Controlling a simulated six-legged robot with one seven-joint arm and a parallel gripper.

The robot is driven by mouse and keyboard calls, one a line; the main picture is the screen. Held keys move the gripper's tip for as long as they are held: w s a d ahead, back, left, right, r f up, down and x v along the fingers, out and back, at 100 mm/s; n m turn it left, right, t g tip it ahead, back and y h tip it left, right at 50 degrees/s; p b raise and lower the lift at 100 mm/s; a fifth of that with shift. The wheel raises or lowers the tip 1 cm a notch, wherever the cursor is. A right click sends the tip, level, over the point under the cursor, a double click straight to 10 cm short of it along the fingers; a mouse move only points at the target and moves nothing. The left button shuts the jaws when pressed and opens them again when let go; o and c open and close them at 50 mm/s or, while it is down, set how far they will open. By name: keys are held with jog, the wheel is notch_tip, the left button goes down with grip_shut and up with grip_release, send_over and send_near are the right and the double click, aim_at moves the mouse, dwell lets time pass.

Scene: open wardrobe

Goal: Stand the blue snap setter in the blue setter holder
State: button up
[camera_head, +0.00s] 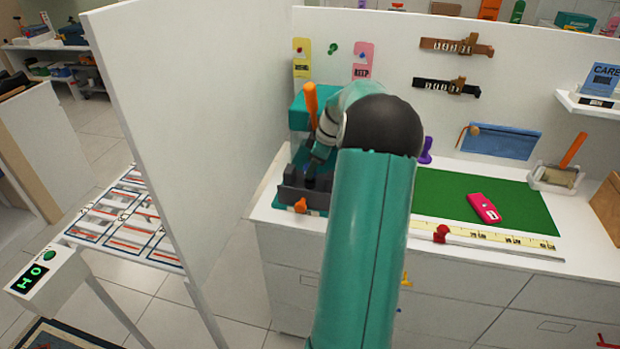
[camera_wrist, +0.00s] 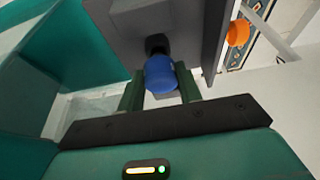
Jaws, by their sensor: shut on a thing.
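My gripper (camera_wrist: 160,88) is shut on the blue snap setter (camera_wrist: 160,72), whose rounded blue end shows between the two green fingers in the wrist view. A black part (camera_wrist: 156,44) shows just beyond the blue end, against a dark grey block (camera_wrist: 118,25). In the head view my gripper (camera_head: 310,178) points down at the dark grey block (camera_head: 292,192) on the counter's left end, and the setter cannot be made out there. I cannot pick out the blue setter holder for certain, nor tell whether the setter touches the block.
A teal press (camera_head: 299,112) with an orange lever (camera_head: 311,105) stands behind the block, close to the white side panel (camera_head: 190,110). An orange knob (camera_head: 300,205) is on the block's front.

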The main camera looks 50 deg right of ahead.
jog(key=shift+r, duration=2)
